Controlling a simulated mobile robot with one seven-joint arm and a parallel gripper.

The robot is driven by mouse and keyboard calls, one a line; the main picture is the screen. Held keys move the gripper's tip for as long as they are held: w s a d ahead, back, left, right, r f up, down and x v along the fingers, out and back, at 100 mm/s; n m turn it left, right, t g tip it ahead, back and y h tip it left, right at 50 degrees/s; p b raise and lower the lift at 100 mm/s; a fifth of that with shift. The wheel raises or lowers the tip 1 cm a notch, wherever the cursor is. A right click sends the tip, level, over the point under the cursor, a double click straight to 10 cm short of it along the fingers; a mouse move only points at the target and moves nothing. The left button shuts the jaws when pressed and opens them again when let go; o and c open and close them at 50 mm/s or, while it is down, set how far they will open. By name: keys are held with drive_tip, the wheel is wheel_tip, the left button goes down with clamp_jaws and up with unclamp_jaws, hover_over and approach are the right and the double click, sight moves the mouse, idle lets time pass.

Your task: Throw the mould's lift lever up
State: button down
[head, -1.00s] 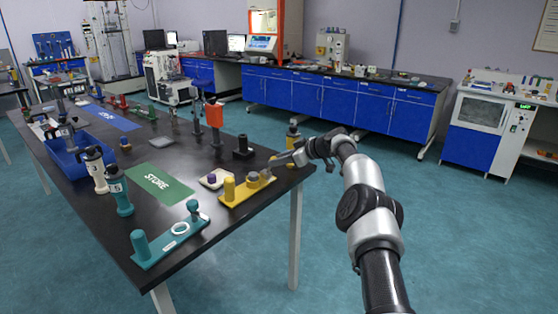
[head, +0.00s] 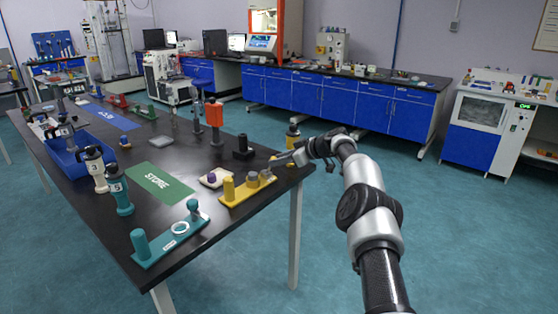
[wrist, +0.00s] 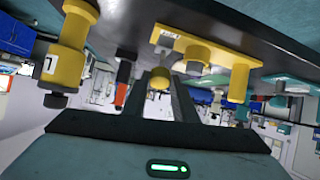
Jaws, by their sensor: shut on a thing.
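The yellow mould stand (head: 236,200) sits at the table's near right edge, with a yellow post (head: 228,188) and a grey disc (head: 252,180). In the wrist view its yellow plate (wrist: 168,38) appears upside down, with the post (wrist: 238,84) and grey disc beside it. A yellow ball knob (wrist: 159,78), apparently the lever's end, lies between my fingers. My gripper (head: 277,160) reaches in from the right, just above the table, and is shut on this knob (wrist: 160,92). The lever's shaft and its angle are hard to make out.
A black block (head: 243,148) and a pale pad with a purple piece (head: 213,179) are close by. A teal stand (head: 172,246) is nearer.

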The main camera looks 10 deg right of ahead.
drive_tip(key=shift+s+f, duration=0.1)
drive_tip(key=shift+f, duration=0.2)
drive_tip(key=c, duration=1.5)
unclamp_jaws()
drive_tip(key=shift+d, duration=0.1)
drive_tip(key=shift+c, duration=0.2)
drive_tip(key=shift+o, duration=0.7)
drive_tip(key=shift+r, duration=0.2)
drive_tip(key=v, duration=1.7)
drive_tip(key=shift+d, duration=0.2)
